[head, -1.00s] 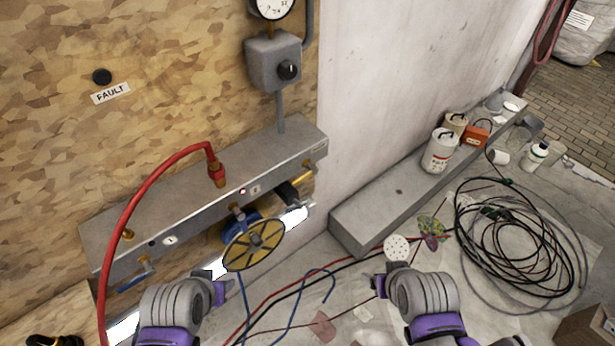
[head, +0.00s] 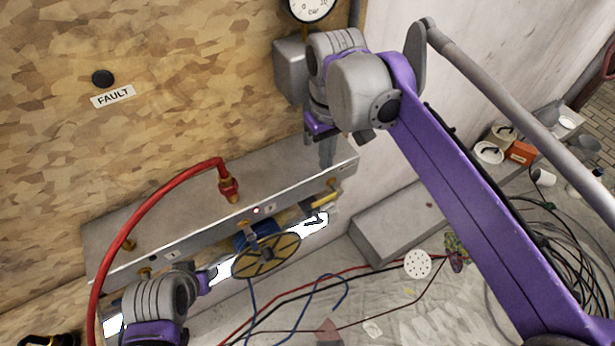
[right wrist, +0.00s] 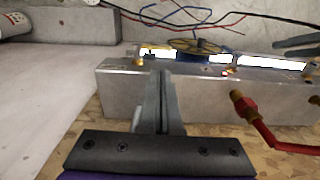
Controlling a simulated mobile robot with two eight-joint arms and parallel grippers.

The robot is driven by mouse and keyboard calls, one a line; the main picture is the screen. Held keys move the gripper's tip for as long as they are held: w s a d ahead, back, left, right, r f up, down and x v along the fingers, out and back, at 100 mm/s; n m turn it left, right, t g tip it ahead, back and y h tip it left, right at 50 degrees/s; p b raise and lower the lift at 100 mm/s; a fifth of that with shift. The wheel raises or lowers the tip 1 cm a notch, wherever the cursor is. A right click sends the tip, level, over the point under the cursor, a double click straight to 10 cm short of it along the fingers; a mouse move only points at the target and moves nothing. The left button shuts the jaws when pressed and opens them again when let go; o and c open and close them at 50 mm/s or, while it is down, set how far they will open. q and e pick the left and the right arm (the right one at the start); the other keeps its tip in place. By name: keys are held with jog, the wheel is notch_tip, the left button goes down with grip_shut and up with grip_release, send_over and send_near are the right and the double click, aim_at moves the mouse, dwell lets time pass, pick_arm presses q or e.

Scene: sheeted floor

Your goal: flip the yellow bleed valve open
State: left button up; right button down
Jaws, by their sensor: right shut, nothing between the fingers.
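The yellow bleed valve (head: 325,201) sits at the right end of the front of the grey manifold (head: 170,222). Its yellow part also shows beyond the manifold's top in the right wrist view (right wrist: 158,51). My right gripper (head: 327,158) points down over the manifold's right end, above and apart from the valve. Its fingers (right wrist: 160,78) are together and empty in the right wrist view. My left gripper (head: 206,281) is low in front of the manifold, left of the round yellow handwheel (head: 266,257); its fingers are too unclear to read.
A red hose (head: 150,190) arches from the manifold's top. A grey box (head: 291,70) and a gauge (head: 311,5) are on the wall behind my right gripper. Blue, red and black cables (head: 330,283) lie on the floor below. A grey ledge (head: 400,222) runs right.

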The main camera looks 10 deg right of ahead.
pick_arm(q)
jog(key=shift+s+f+b, duration=0.2)
jog(key=shift+f+b, duration=0.1)
jog(key=shift+f, duration=0.1)
pick_arm(e)
send_near(314, 203)
jog(key=f, duration=0.2)
jog(key=d+f, duration=0.1)
jog(key=f, duration=0.4)
jog(key=shift+w+d, duration=0.3)
jog(key=shift+w, duration=0.05)
pick_arm(q)
jog(key=shift+f, duration=0.1)
